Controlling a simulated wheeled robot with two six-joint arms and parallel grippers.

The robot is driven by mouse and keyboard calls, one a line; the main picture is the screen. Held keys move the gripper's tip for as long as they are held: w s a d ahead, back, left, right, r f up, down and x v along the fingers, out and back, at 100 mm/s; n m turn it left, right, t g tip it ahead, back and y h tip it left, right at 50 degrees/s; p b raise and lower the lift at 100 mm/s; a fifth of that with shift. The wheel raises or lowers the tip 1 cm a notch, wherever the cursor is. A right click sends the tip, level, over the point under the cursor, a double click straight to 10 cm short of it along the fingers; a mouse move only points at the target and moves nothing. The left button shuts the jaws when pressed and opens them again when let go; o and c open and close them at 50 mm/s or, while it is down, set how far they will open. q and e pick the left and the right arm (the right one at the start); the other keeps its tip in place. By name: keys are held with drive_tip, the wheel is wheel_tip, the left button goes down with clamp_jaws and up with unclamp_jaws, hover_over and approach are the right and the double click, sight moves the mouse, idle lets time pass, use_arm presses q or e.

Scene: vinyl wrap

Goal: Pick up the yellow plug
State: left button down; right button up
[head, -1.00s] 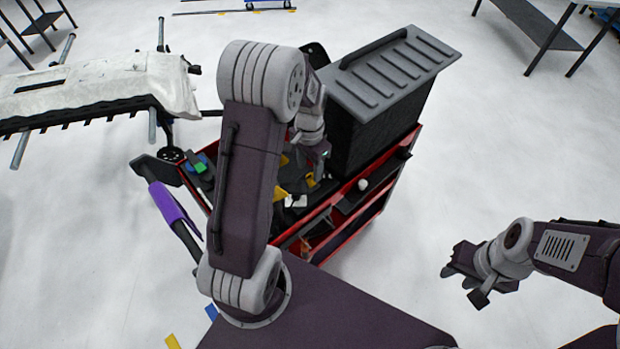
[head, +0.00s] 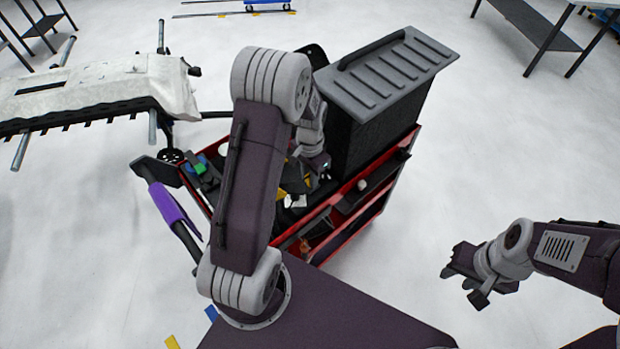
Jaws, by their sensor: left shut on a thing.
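My left arm reaches over the red tool cart (head: 345,223). Its dark gripper (head: 297,182) is low in the cart's top tray, partly hidden by the arm's own links. Yellow parts show right at its fingers; I take them for the yellow plug (head: 292,178), small and partly covered. The gripper is shut on it, though its outline and tilt are hard to make out. My right gripper (head: 468,279) is open and empty, above the floor at the right, away from the cart.
A black case with a grey ribbed lid (head: 385,70) stands on the cart's far right. Green and blue items (head: 197,167) lie at the tray's left end. A purple-wrapped handle (head: 172,207) sticks out at left. A white panel on a stand (head: 95,90) is behind.

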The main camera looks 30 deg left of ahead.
use_arm(q)
wheel_tip(320, 180, up, 10)
drive_tip(key=shift+f, duration=0.15)
wheel_tip(320, 180, up, 5)
drive_tip(key=p, duration=0.5)
idle(0.8)
drive_tip(key=shift+p, duration=0.3)
